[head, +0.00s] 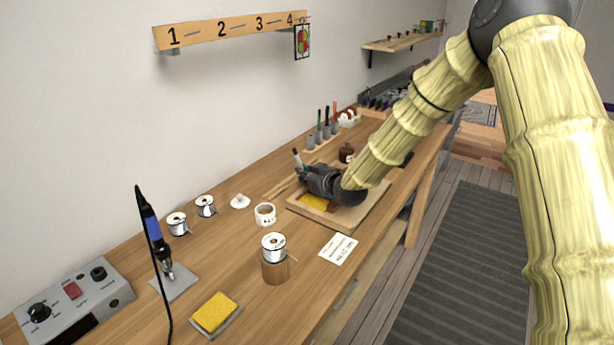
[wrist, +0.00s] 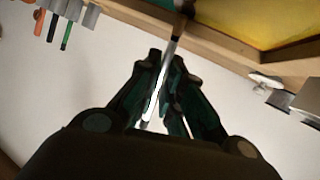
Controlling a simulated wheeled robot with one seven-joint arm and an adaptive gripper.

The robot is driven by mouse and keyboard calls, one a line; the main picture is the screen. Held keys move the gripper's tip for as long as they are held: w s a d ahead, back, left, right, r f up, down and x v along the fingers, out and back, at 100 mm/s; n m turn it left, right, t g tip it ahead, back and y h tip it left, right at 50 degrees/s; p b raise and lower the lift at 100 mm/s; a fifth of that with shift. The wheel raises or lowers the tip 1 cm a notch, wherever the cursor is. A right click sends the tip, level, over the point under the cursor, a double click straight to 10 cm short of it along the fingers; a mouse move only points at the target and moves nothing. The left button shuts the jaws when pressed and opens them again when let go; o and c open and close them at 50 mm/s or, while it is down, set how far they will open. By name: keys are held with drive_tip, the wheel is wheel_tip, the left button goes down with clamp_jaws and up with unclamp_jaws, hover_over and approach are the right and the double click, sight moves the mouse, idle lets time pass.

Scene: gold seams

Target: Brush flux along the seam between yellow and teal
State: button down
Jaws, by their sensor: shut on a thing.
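My gripper (head: 318,181) is over the wooden work board (head: 330,219) in the head view. In the wrist view my gripper (wrist: 167,72) is shut on a slim brush (wrist: 175,42), whose upper end (head: 297,156) sticks up in the head view. The yellow piece (head: 313,202) lies on the board, partly hidden by my gripper. In the head view my gripper hides the teal piece.
A white tape-like roll (head: 265,214), a solder spool on a wooden stand (head: 274,265) and a paper card (head: 338,249) are near the board. A brown jar (head: 346,153) and a rack of tools (head: 322,138) stand behind. A soldering iron (head: 152,228) and yellow sponge (head: 215,313) are at front left.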

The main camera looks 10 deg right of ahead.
drive_tip(key=shift+a+r, duration=0.1)
drive_tip(key=shift+r, duration=0.05)
idle(0.3)
drive_tip(key=shift+r+p, duration=1.55)
drive_tip(key=shift+r, duration=1.35)
